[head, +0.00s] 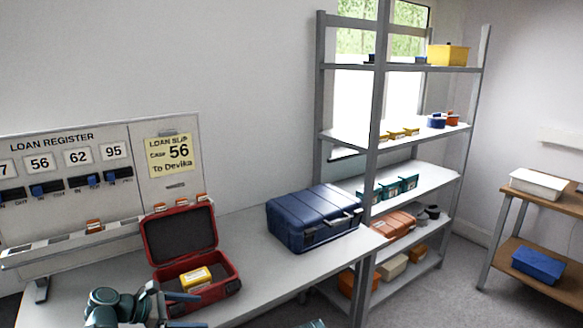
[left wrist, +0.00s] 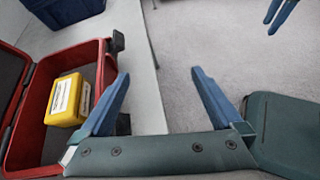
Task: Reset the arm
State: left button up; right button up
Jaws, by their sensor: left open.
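My left gripper (head: 184,297) is at the bottom of the head view, in front of the open red case. In the left wrist view my left gripper (left wrist: 160,75) has its blue fingers wide apart with nothing between them. The red case (head: 224,268) stands on the bench with its lid up, and its rim shows in the left wrist view (left wrist: 93,48). A yellow box (head: 195,279) with a pale label lies inside it; it also shows in the left wrist view (left wrist: 66,100). Blue fingers of my right gripper (left wrist: 275,14) show at the top right of the left wrist view, partly cut off.
A closed blue case (head: 313,222) sits on the bench (head: 262,268) right of the red case. A loan register board (head: 70,190) stands at the back left. A metal shelf (head: 378,140) with bins and cases stands beyond the bench. A wooden stand (head: 548,195) is far right.

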pick_arm(q)
jog(key=s+d+f+m+g+y+p, duration=0.1)
jog(key=s+d+m+g+y+p, duration=0.2)
jog(key=m, duration=1)
jog(key=s+d+f+m+g+y+p, duration=0.1)
jog(key=s+d+m+g+y+p, duration=0.2)
jog(key=s+d+m+y+p, duration=0.3)
jog(key=shift+s+d+m+y, duration=1.5)
jog(key=shift+s+d+m, duration=2.1)
jog(key=shift+d, duration=1.7)
jog(key=shift+s, duration=0.1)
